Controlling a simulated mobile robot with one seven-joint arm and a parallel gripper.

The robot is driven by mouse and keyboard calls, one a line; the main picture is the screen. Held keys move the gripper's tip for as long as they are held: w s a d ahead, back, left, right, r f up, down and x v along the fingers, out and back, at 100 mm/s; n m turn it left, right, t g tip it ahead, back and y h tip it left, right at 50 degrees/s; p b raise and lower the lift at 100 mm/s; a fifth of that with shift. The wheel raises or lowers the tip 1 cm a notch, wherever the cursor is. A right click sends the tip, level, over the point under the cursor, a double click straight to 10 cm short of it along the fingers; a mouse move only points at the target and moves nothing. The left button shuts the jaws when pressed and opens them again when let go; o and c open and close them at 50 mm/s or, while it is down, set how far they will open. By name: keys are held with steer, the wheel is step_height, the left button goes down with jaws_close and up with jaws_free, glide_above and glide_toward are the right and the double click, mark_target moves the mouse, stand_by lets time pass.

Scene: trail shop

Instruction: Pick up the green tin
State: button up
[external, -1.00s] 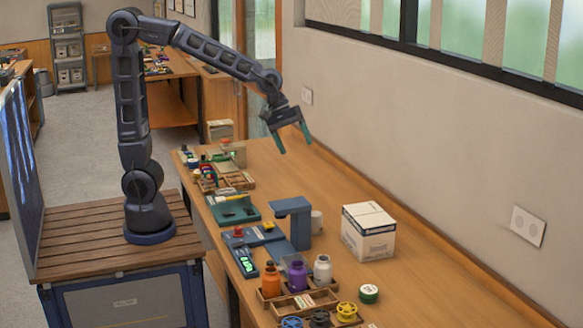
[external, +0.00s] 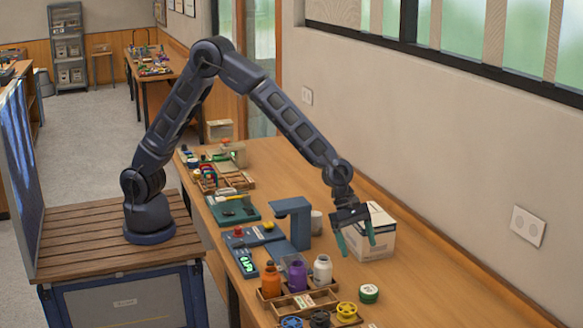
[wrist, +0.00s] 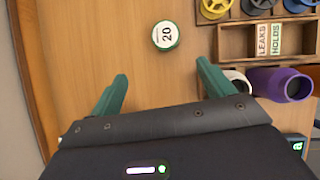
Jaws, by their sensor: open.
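The green tin (external: 369,293) is a small round tin with a white top, standing on the wooden bench. In the wrist view the tin (wrist: 165,36) shows the number 20 on its lid and lies ahead of the fingertips, between their lines. My gripper (external: 357,246) is open and empty, above the bench in front of the white box. Its two green fingers (wrist: 160,82) are spread apart in the wrist view. The tin is clear of the fingers and not covered.
A white box (external: 377,244) stands behind my gripper. Orange (external: 271,280), purple (external: 298,276) and white (external: 322,270) bottles stand in a wooden tray left of the tin. Spools, including a yellow one (external: 346,311), sit near the tin. Bare bench lies to the tin's right.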

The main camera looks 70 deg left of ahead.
mark_target(369, 289)
steer(key=shift+n, duration=0.4)
steer(key=shift+s+d+r+x, duration=0.1)
steer(key=shift+s+d+x, duration=0.15)
steer(key=shift+x, duration=2.15)
steer(key=shift+s+d+r+x, duration=0.1)
steer(key=shift+s+d+x, duration=0.1)
steer(key=shift+x, duration=2.15)
steer(key=shift+s+d+r+x, duration=0.1)
steer(key=shift+s+d+x, duration=0.15)
steer(key=shift+x, duration=2.15)
steer(key=c, duration=1.1)
steer(key=shift+o, duration=0.2)
steer(key=shift+r, duration=0.1)
